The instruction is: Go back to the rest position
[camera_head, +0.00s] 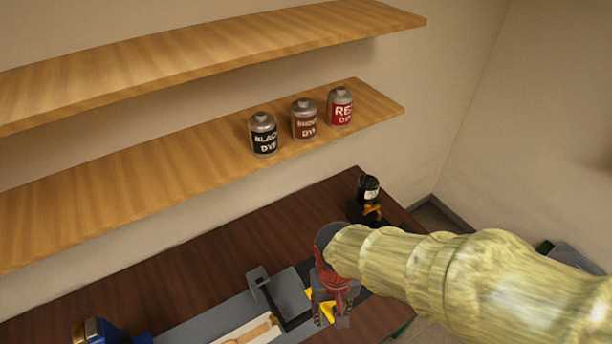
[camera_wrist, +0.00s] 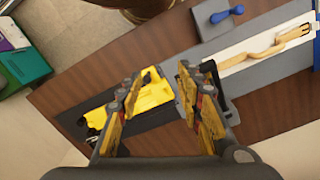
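My gripper (camera_head: 330,306) hangs over the dark wooden bench at the end of my arm in the head view. In the wrist view my gripper (camera_wrist: 162,82) has its two fingers well apart, with nothing visibly held between them. A yellow piece (camera_wrist: 152,97) lies below on a black mat, beside and partly behind the left finger. Whether a finger touches it cannot be told.
A grey mat (camera_wrist: 262,30) carries a white tray with a tan strap (camera_wrist: 265,48) and a blue-handled tool (camera_wrist: 226,14). A grey bracket-like block (camera_head: 285,295) stands left of my gripper. A black bottle (camera_head: 367,190) stands behind. Black (camera_head: 263,133), brown (camera_head: 304,119) and red (camera_head: 340,107) dye cans stand on the lower shelf (camera_head: 120,190).

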